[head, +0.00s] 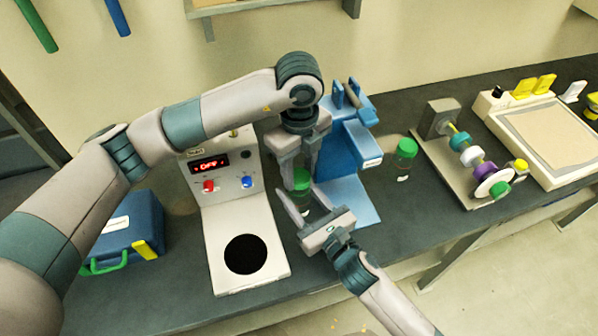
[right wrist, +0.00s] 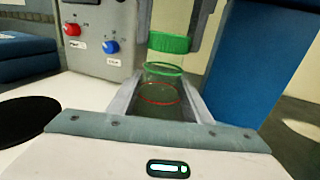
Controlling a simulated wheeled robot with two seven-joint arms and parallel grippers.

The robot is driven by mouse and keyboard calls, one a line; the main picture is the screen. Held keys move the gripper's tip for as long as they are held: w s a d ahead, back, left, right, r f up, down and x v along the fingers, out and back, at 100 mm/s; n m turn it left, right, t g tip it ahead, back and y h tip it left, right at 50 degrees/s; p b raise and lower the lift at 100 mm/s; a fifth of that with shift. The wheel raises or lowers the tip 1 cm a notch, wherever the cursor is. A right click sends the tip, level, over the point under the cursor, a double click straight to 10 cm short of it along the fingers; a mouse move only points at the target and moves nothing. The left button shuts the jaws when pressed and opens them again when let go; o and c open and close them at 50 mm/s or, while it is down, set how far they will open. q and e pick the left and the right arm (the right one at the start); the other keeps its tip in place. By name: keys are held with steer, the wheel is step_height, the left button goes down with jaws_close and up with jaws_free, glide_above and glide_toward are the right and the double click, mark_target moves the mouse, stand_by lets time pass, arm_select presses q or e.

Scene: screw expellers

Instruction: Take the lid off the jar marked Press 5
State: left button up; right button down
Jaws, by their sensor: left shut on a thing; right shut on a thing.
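A clear jar (head: 302,203) with a green rim stands upright between the fingers of my right gripper (head: 298,194), which is shut on it. The jar also shows in the right wrist view (right wrist: 160,92), its mouth uncovered. A green lid (head: 302,177) is held above the jar by my left gripper (head: 298,168), which is shut on it and points down. In the right wrist view a gap shows between the lid (right wrist: 169,43) and the jar's rim. No Press 5 marking is readable on this jar.
A white machine (head: 209,165) with a red display stands left, a blue stand (head: 350,150) close behind. Another green-lidded jar (head: 405,160) stands to the right. A blue case (head: 125,230) is at far left, and a rod with coloured discs (head: 470,155) at right.

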mark_target(299, 176)
arm_select(q)
steer(key=shift+r, duration=0.4)
steer(key=shift+r, duration=2)
arm_select(e)
steer(key=c, duration=0.8)
jaws_free()
steer(key=shift+c, duration=0.2)
arm_select(q)
steer(key=shift+f+b, duration=0.3)
steer(key=shift+f, duration=0.05)
arm_select(e)
steer(key=shift+v, duration=0.85)
arm_select(q)
step_height(299, 176, down, 3)
steer(key=b, duration=0.2)
steer(key=shift+r+b, duration=0.15)
steer(key=shift+b, duration=0.25)
arm_select(e)
steer(key=v, duration=0.9)
steer(key=shift+f, duration=0.2)
steer(key=shift+s+d+r, duration=0.15)
steer(key=shift+s+d, duration=0.2)
steer(key=shift+s, duration=0.15)
